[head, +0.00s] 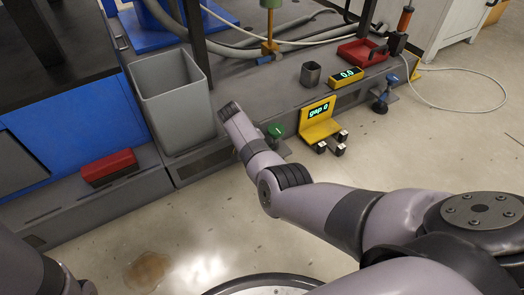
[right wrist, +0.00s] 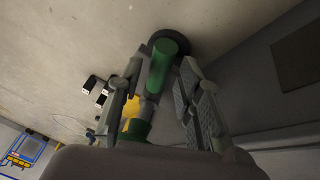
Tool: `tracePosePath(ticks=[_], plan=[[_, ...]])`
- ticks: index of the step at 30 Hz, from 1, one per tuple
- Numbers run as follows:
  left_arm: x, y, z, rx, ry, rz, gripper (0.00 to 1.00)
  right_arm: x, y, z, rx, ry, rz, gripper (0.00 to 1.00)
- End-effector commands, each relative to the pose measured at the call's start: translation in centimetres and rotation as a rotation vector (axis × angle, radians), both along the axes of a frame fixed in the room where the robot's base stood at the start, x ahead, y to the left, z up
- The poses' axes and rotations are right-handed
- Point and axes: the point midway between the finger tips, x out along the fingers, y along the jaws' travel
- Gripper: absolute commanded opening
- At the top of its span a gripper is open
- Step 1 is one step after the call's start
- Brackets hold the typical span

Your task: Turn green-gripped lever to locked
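The green grip (right wrist: 162,68) of the lever shows in the right wrist view, between the two fingers of my right gripper (right wrist: 161,72). The fingers stand on either side of it with narrow gaps, and I see no clear clamping. A round dark part lies behind the grip's far end. In the head view, a green part (head: 275,131) of the lever fixture shows just right of my right wrist; the arm hides the rest, including the fingertips. The lever's angle is hard to tell. My left gripper is out of view.
A yellow gauge stand reading "gap 0" (head: 319,120) stands close right of the lever, with small blocks in front. A grey bin (head: 172,105) is to the left. A blue-handled fixture (head: 385,96) and a yellow display (head: 345,90) are farther right. A red box (head: 109,168) lies at left.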

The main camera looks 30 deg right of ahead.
Motion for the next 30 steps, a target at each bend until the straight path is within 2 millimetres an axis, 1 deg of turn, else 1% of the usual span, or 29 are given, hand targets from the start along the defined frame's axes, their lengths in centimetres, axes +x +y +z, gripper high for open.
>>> tracePosePath(ticks=[10,14,17,24,27,30], plan=[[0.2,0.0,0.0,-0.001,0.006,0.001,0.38,-0.1,0.1,0.0,0.001,0.002,0.001,0.38],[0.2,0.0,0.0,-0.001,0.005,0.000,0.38,0.0,0.5,0.7,0.001,0.002,0.003,0.38],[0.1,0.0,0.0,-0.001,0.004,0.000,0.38,0.1,1.1,2.0,0.000,0.000,0.002,0.38],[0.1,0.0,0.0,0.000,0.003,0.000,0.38,0.3,3.3,6.7,0.001,-0.002,0.003,0.38],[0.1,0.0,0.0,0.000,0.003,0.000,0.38,0.3,4.1,8.4,0.002,-0.001,0.001,0.38],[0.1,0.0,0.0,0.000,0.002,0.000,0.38,0.3,4.6,9.7,0.001,0.000,0.002,0.38]])
